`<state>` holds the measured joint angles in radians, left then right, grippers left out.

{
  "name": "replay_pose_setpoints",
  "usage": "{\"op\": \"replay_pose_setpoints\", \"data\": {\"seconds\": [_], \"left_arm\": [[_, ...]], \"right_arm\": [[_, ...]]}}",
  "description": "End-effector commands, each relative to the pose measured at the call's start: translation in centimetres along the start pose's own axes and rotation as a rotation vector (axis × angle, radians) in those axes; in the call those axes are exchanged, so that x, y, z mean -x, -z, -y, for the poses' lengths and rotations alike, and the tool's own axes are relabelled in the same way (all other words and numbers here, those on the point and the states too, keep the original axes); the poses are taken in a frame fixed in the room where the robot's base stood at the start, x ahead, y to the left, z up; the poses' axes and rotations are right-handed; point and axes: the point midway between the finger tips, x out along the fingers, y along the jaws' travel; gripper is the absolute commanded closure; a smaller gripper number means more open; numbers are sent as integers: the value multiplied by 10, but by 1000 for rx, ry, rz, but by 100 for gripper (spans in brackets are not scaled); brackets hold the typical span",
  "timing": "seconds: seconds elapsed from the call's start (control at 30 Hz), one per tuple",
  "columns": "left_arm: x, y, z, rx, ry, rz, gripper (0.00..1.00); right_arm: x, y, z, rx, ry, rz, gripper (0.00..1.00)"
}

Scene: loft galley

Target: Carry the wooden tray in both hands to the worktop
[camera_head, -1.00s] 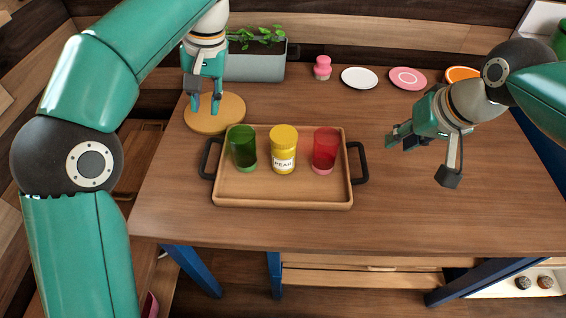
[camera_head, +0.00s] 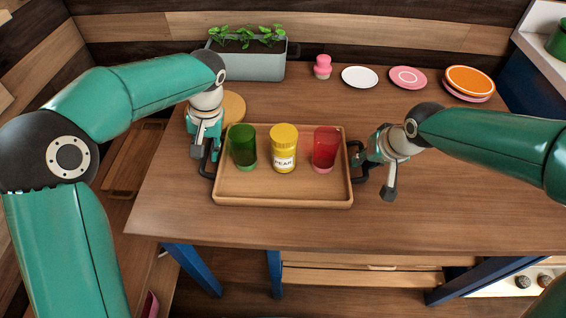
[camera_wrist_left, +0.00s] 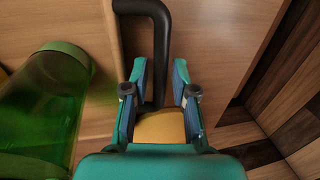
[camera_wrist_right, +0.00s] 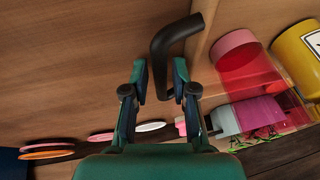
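The wooden tray (camera_head: 284,194) lies flat on the wooden table (camera_head: 440,200). It holds a green cup (camera_head: 243,147), a yellow jar labelled PEAR (camera_head: 283,140) and a red cup (camera_head: 325,146), all upright. My left gripper (camera_head: 207,152) is at the tray's left black handle (camera_wrist_left: 160,40), its open fingers on either side of the bar. My right gripper (camera_head: 362,157) is at the right black handle (camera_wrist_right: 160,60), its fingers also open on either side of it. The wrist views show gaps between fingers and bars. In the head view the grippers partly hide the handles.
A round wooden board (camera_head: 234,106) lies behind the tray's left corner. A planter (camera_head: 247,67), a pink bottle (camera_head: 322,67) and several plates (camera_head: 360,77) line the back. A pale counter with a green pot (camera_head: 560,42) stands at the right. The table's front is clear.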

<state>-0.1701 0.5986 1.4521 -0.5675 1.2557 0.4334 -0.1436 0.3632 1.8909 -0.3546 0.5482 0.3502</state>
Motion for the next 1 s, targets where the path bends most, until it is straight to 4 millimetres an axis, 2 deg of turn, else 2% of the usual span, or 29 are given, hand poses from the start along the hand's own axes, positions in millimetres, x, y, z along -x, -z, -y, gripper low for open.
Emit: {"op": "replay_pose_setpoints", "data": {"seconds": [0.13,0.47,0.63,1.0], "left_arm": [[-10,0,0,0,0,1,73],[-11,0,0,0,-1,0,73],[-11,0,-1,0,-1,0,100],[-11,0,-1,-1,-1,-1,100]], "right_arm": [[-10,0,0,0,0,0,73],[-11,0,0,0,0,-1,73],[-11,0,0,-1,0,-1,100],[-11,0,-1,-1,0,0,100]]}}
